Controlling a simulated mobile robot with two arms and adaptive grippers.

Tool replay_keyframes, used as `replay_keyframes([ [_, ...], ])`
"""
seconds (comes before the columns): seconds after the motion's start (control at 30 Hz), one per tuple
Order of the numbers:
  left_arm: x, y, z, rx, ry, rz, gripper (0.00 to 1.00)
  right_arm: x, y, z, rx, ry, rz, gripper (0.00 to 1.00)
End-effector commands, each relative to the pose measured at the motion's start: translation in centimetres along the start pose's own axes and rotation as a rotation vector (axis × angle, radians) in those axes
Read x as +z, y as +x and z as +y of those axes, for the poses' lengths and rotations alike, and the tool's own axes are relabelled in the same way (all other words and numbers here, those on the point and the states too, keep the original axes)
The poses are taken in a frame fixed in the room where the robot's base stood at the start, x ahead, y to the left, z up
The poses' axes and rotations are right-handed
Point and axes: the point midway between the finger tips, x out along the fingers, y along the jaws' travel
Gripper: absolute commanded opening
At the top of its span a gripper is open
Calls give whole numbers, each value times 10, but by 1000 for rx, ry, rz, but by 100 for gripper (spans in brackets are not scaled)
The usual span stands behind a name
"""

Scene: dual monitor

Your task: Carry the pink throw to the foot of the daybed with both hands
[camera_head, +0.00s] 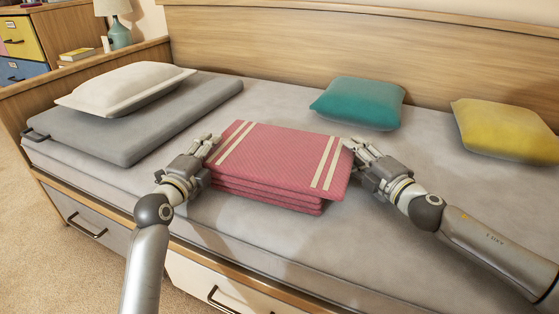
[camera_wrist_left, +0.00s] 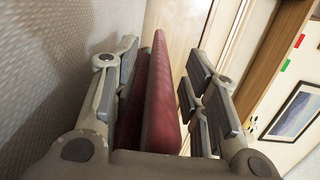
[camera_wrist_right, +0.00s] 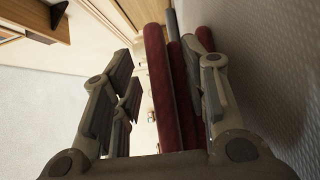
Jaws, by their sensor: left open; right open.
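The pink throw (camera_head: 277,160) lies folded in a stack with pale stripes near each end, on the middle of the daybed mattress (camera_head: 270,103). My left gripper (camera_head: 208,146) is at the throw's left edge, open. In the left wrist view the throw's edge (camera_wrist_left: 163,100) shows between the open fingers. My right gripper (camera_head: 354,148) is at the throw's right edge, open. In the right wrist view the throw's folded layers (camera_wrist_right: 170,95) show between and beside the open fingers. I cannot tell whether any finger touches the cloth.
A grey folded pad (camera_head: 120,150) with a white pillow (camera_head: 122,88) on it lies at the left end. A teal cushion (camera_head: 358,102) and a yellow cushion (camera_head: 503,130) lie along the wooden backrest (camera_head: 340,45). Mattress is bare between pad and throw.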

Motion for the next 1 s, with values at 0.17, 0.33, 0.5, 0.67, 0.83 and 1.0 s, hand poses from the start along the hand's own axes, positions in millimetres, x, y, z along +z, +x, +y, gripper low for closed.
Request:
replay_keyframes([
  [0.17,0,0,0,-1,0,0,41,0,0,0,0,0,0,41],
  [0.33,0,0,0,0,1,0,27,0,0,0,0,0,0,27],
  [0.5,0,0,0,0,1,0,5,0,0,0,0,0,0,5],
  [0.67,0,0,0,0,1,0,0,0,0,0,-1,0,0,0],
  [0.83,0,0,0,1,1,0,0,0,0,-1,-1,0,0,0],
  [1.0,0,0,-2,-3,1,-1,0,0,0,1,2,0,0,0],
])
